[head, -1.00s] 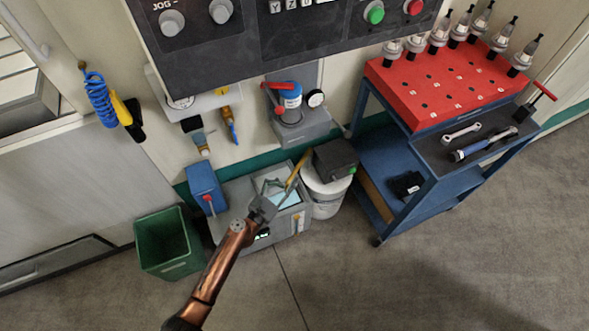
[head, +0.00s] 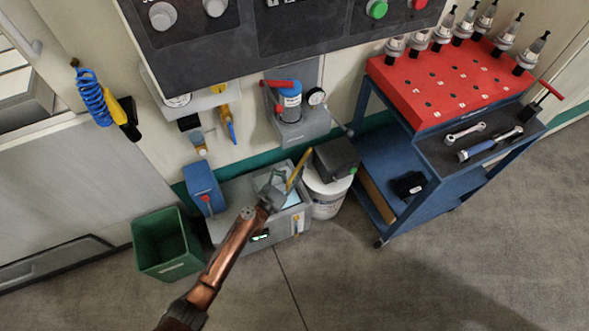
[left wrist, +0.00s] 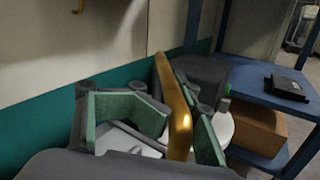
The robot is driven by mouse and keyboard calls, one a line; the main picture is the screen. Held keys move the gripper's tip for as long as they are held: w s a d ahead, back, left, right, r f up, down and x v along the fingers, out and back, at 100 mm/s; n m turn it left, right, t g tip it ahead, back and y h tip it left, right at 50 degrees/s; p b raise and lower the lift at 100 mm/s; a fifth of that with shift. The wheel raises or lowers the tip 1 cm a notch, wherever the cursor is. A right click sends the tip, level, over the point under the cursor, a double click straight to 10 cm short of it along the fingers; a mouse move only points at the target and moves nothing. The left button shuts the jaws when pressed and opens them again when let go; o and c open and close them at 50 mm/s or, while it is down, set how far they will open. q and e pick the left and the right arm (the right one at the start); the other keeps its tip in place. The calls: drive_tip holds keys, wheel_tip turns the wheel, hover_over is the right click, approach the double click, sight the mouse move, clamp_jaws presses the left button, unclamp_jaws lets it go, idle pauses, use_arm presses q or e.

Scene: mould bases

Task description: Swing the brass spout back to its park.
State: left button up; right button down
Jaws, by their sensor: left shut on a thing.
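The brass spout (head: 298,170) is a slim yellow bar. It slants up and to the right over the right part of a grey tank unit (head: 235,222), its far end near the dark box. My left gripper (head: 277,185) is at the spout's lower end, over the tank's opening. In the left wrist view the spout (left wrist: 175,105) runs between the green-padded fingers, and my left gripper (left wrist: 170,125) is shut on it. The fingers hide part of the spout, and its pivot cannot be made out. My right gripper is not in view.
A white bucket (head: 328,200) and a dark box (head: 336,158) stand just right of the tank. A blue box (head: 203,188) and a green bin (head: 166,245) are on its left. A blue cart (head: 400,225) stands further right. Floor in front is clear.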

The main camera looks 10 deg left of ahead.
use_arm(q)
drive_tip(key=shift+a+r, duration=0.1)
clamp_jaws()
drive_tip(key=shift+w, duration=0.1)
